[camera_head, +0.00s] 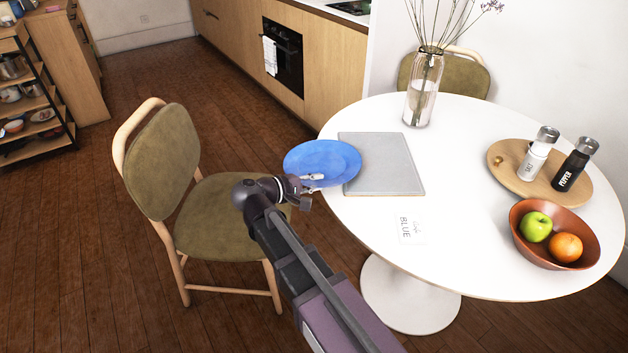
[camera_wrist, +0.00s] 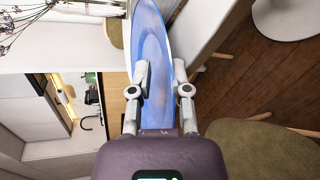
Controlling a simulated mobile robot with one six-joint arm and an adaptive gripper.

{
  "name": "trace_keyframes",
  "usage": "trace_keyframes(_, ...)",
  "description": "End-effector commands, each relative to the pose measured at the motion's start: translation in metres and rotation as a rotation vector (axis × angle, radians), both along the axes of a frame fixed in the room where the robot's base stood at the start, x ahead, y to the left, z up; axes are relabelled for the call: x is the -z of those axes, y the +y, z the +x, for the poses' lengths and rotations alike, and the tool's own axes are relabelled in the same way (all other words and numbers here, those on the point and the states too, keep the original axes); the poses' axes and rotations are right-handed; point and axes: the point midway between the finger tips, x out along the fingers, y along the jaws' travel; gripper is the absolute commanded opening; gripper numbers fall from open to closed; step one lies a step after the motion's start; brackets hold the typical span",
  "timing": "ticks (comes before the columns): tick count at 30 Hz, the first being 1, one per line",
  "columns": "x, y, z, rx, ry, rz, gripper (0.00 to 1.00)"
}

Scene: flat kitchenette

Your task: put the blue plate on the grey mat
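The blue plate (camera_head: 322,158) is held in the air at the left edge of the round table. In the head view its right side overlaps the left edge of the grey mat (camera_head: 385,165). The mat is a flat rectangle on the table with nothing lying on it. My gripper (camera_head: 313,179) is shut on the near rim of the plate. In the wrist view the plate (camera_wrist: 153,40) is seen nearly edge-on between the two fingers of my gripper (camera_wrist: 161,78). The mat cannot be made out in the wrist view.
On the white table (camera_head: 462,160) stand a glass vase (camera_head: 421,95), a wooden tray (camera_head: 508,168) with salt and pepper shakers, and a brown bowl (camera_head: 530,250) of fruit. A card (camera_head: 411,228) marked BLUE lies near the mat. A green chair (camera_head: 165,160) is left of the table.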

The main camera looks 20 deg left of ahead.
Motion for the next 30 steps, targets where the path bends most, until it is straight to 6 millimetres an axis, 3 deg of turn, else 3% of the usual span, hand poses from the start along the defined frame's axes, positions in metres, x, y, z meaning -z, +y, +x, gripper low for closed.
trace_keyframes(18, -0.024, 0.054, -0.063, -0.002, -0.001, 0.0, 0.23)
trace_keyframes(30, -0.03, 0.071, -0.083, 0.0, -0.001, -0.001, 0.23)
